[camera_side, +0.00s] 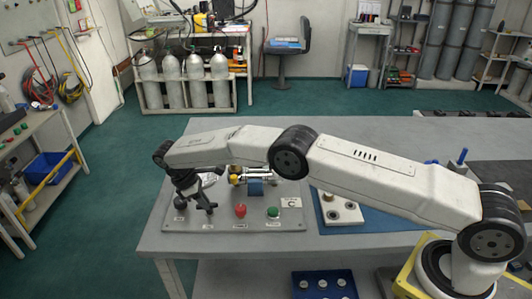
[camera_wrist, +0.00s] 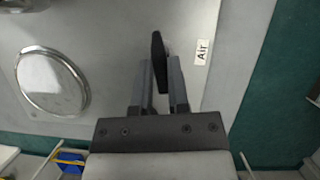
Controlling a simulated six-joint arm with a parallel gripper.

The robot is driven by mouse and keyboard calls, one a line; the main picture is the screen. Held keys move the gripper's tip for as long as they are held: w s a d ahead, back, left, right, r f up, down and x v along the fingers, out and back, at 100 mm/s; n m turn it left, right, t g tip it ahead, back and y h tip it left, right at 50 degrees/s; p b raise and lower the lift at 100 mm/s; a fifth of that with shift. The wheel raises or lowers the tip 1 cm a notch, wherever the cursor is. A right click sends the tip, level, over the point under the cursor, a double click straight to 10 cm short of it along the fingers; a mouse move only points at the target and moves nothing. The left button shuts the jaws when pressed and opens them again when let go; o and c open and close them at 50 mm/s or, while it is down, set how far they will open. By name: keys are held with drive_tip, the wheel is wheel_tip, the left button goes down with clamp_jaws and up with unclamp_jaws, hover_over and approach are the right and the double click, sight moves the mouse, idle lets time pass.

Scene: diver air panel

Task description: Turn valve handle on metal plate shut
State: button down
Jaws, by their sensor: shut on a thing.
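The black valve handle (camera_wrist: 157,48) stands up between the two fingers of my gripper (camera_wrist: 160,72) in the wrist view. In the side view my gripper (camera_side: 195,207) points down at the left end of the metal plate (camera_side: 290,221).
A round metal-rimmed disc (camera_wrist: 52,82) is on the plate, left of the handle. Right of my gripper are a red button (camera_side: 240,210), a green button (camera_side: 273,212) and a brass fitting (camera_side: 238,178). A blue mat (camera_side: 330,229) with a white block (camera_side: 341,211) lies farther right.

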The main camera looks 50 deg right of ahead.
drive_tip(key=shift+m, duration=0.8)
drive_tip(key=shift+w+r+y, duration=0.1)
drive_tip(key=shift+y, duration=0.2)
drive_tip(key=c, duration=0.6)
unclamp_jaws()
drive_tip(key=shift+v, duration=1.45)
drive_tip(key=shift+r, duration=3.5)
